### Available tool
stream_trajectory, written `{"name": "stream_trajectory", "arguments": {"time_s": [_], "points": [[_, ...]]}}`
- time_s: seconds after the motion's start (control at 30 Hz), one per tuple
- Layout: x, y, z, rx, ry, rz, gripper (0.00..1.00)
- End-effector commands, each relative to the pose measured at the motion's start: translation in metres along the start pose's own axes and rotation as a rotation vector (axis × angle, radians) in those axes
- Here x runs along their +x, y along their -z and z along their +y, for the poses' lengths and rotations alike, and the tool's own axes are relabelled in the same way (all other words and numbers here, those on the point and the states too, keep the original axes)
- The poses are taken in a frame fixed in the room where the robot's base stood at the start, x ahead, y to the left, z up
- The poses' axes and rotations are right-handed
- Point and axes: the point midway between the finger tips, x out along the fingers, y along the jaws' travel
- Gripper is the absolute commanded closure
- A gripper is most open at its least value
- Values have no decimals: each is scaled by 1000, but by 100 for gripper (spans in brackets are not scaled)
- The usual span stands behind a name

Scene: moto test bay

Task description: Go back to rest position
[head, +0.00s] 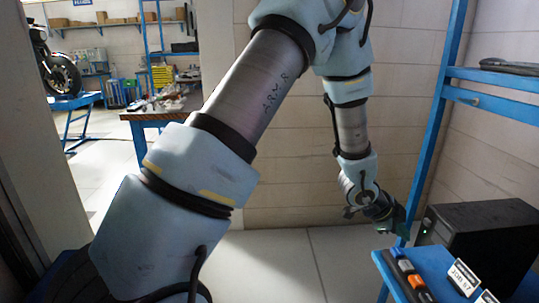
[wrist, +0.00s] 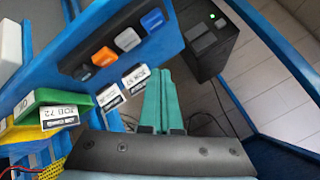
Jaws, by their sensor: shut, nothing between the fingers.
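My gripper (wrist: 162,100) is shut, its two teal fingers side by side with nothing between them in the wrist view. In the head view my gripper (head: 399,222) hangs low at the right, at the end of my bent arm, close to the edge of the blue shelf (head: 385,262). I cannot tell from the head view whether it touches the shelf.
A blue upright (head: 434,120) rises beside my gripper. A workbench (head: 165,112) and motorcycle (head: 58,70) stand at back left.

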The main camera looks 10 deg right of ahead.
Motion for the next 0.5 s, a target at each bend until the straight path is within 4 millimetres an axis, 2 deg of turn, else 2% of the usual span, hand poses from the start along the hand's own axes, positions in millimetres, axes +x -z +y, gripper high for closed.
{"name": "stream_trajectory", "arguments": {"time_s": [0.17, 0.2, 0.27, 0.37, 0.47, 0.5], "points": [[-66, -77, -30, -262, 76, -202, 100], [-86, -99, -33, -346, 97, -259, 100], [-119, -129, -34, -478, 129, -340, 100], [-177, -174, -25, -715, 184, -468, 100], [-237, -210, -4, -976, 245, -583, 100], [-261, -221, 9, -1088, 268, -625, 100]]}}
